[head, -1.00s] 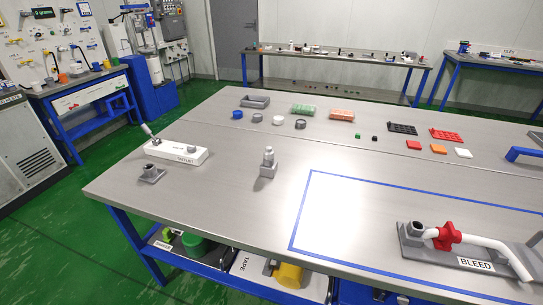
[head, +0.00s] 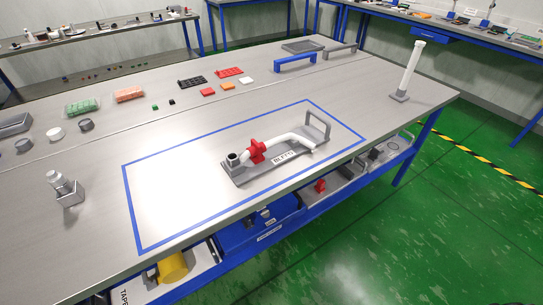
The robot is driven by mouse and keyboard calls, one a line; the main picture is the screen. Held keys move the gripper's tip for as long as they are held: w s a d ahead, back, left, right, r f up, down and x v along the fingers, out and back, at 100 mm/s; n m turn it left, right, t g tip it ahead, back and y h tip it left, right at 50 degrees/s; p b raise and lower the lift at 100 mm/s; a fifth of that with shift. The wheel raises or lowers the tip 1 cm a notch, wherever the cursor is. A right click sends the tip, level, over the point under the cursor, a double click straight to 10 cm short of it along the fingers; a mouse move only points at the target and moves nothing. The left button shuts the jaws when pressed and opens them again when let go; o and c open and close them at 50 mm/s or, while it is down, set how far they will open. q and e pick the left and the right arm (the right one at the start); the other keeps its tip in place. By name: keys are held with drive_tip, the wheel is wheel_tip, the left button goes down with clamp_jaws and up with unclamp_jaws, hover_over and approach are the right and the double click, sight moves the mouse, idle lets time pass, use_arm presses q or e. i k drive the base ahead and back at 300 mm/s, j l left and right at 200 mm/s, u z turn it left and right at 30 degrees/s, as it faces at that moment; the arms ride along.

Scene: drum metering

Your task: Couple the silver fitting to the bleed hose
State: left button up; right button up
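A silver-grey fitting (head: 58,180) stands in a small grey block holder (head: 71,197) at the left of the table, outside the blue outline; I take it for the silver fitting. The bleed hose (head: 290,139) is a white bent tube on a grey base plate (head: 250,174) labelled BLEED, inside the blue outline. A red valve or clamp (head: 257,151) sits on the tube, and a dark grey open socket (head: 233,160) stands at its left end. The fitting and the hose are well apart. Neither of my grippers is in view.
A grey handle (head: 318,127) rises at the plate's right end. A white upright tube (head: 411,70) stands at the right edge. A blue handle (head: 296,62), coloured blocks and bins line the back. The blue-outlined area (head: 180,195) is bare left of the plate.

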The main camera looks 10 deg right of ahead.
sight(57, 180)
drive_tip(key=u, duration=1.3)
